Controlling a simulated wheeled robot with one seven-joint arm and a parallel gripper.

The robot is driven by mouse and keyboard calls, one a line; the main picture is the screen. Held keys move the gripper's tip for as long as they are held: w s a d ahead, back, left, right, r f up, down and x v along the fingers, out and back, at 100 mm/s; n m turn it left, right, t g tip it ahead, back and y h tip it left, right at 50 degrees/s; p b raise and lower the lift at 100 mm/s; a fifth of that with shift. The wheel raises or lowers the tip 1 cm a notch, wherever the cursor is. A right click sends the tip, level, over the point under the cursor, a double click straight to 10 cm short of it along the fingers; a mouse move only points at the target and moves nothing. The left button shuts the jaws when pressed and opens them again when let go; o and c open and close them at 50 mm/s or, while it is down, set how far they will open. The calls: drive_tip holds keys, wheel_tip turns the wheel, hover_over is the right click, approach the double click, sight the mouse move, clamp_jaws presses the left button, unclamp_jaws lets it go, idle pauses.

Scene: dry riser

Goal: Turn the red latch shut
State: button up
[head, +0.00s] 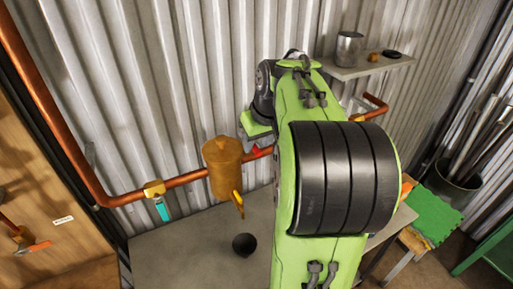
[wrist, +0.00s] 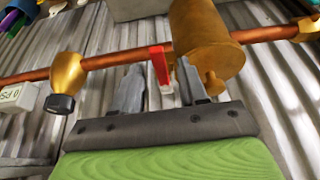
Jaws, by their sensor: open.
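The red latch (wrist: 160,65) shows in the wrist view as a short red lever with a pale tip, reaching from the copper pipe (wrist: 120,58) down between my fingers. My gripper (wrist: 158,70) is open, with one grey finger on each side of the latch; I cannot tell whether either finger touches it. The right finger is close to the brass cylinder (wrist: 205,40). In the head view, only a bit of the red latch (head: 256,152) shows beside my green arm, which hides most of the gripper area.
A teal-handled valve (head: 162,208) sits farther left on the pipe. A dark round object (head: 244,244) is on the grey bench (head: 190,250). A shelf (head: 370,66) with a metal cup is at upper right.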

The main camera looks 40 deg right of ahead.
drive_tip(key=shift+w+d+f, duration=0.1)
drive_tip(key=shift+w+f, duration=0.1)
drive_tip(key=shift+f, duration=0.3)
clamp_jaws()
